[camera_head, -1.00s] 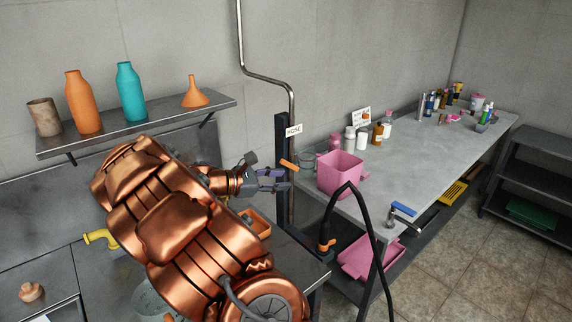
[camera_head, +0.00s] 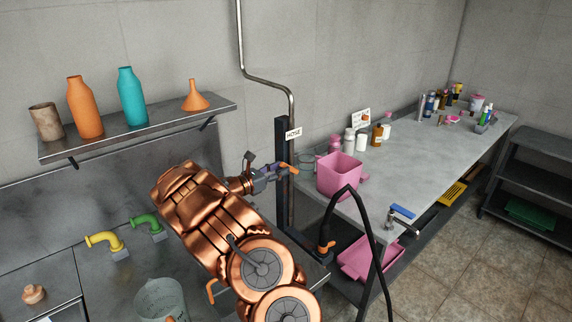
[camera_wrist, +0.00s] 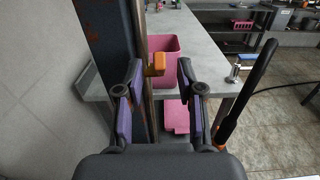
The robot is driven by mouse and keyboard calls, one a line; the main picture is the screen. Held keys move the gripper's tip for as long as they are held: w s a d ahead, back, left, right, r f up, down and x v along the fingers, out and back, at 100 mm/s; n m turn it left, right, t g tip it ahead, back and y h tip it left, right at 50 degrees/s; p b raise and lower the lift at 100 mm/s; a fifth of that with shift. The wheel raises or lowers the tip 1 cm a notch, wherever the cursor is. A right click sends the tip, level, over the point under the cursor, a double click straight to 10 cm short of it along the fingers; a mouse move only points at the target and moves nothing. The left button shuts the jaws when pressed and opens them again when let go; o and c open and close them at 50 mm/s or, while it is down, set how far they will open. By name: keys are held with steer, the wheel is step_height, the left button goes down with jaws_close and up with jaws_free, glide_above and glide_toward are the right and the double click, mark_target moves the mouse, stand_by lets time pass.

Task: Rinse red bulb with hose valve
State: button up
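The orange handle (camera_head: 289,168) of the valve sits on the dark post under the HOSE sign (camera_head: 293,133). My gripper (camera_head: 277,172) is at this handle, its purple fingers pointing right. In the wrist view, my gripper (camera_wrist: 160,68) is open. The orange handle (camera_wrist: 155,65) shows between the fingertips, nearer the left one, with a gap to the right one. The black hose (camera_head: 365,215) arches at the table corner, with an orange fitting (camera_head: 325,248) at its lower end. I cannot make out a red bulb; something orange-brown shows partly in the grey bucket (camera_head: 160,292).
A pink bin (camera_head: 340,175) stands on the table corner close to the post, bottles behind it. A shelf (camera_head: 140,130) with bottles and an orange funnel (camera_head: 194,96) is on the left wall. Yellow (camera_head: 104,241) and green (camera_head: 147,224) pipes are below it. The middle of the table is clear.

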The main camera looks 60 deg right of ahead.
steer(key=shift+p+x, duration=0.35)
steer(key=shift+x, duration=1.2)
jaws_close()
